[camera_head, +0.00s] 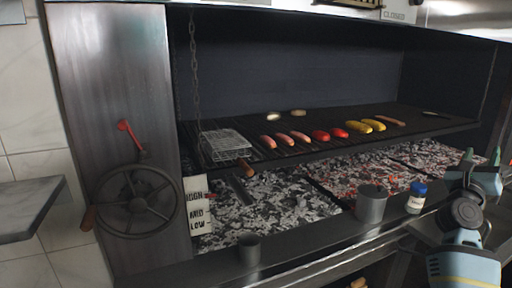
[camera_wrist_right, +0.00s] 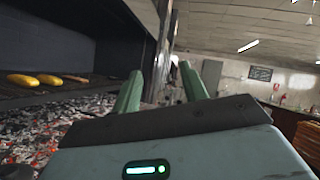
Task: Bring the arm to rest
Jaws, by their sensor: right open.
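My right gripper (camera_head: 480,168) is at the right edge of the head view, in front of the grill's right part and beside the blue-capped jar. In the right wrist view its two green fingers (camera_wrist_right: 161,90) stand apart with nothing between them. My right arm comes in from the lower right corner. My left gripper is not in view.
The grill grate (camera_head: 300,146) holds sausages, red peppers and yellow corn (camera_head: 372,125) above glowing coals (camera_head: 350,178). A metal cup (camera_head: 371,204) and a blue-capped jar (camera_head: 416,198) stand on the front ledge. A crank wheel (camera_head: 138,204) is at left.

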